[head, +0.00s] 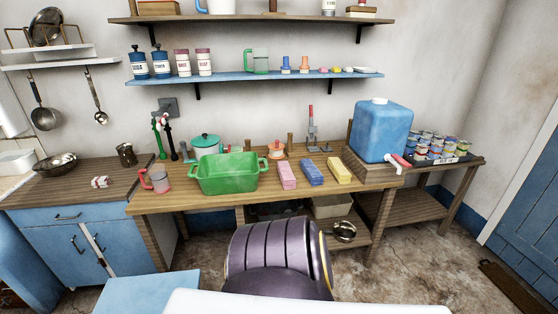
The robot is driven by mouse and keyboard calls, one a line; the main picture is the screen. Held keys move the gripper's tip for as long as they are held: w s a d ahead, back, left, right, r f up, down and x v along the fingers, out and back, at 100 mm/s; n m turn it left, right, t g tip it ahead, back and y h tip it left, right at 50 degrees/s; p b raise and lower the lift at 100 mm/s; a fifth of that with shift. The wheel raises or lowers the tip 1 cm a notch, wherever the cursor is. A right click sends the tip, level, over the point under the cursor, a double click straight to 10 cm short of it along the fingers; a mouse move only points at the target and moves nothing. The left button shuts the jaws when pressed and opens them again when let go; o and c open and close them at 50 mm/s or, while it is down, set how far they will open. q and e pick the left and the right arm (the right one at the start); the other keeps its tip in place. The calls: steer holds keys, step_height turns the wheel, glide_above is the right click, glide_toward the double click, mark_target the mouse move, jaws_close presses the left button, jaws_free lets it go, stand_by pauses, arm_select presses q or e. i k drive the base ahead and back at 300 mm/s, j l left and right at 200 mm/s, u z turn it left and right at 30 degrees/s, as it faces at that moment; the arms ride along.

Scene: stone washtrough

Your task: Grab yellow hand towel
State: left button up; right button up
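A folded yellow hand towel (339,170) lies on the wooden worktop (205,199), near its right part. It is the rightmost in a row of three folded towels. A blue towel (312,172) lies just left of it, and a pink towel (286,176) lies left of the blue one. The yellow towel is fully visible with nothing on top of it. Neither of my grippers shows in the head view.
A green tub (228,174) stands left of the towels. A large blue water container (381,130) with a tap stands behind and right of the yellow towel. A purple chair (275,258) stands before the worktop. Several small cans (436,146) stand at far right.

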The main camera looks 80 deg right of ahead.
mark_target(342, 174)
steer(key=z, duration=3.1)
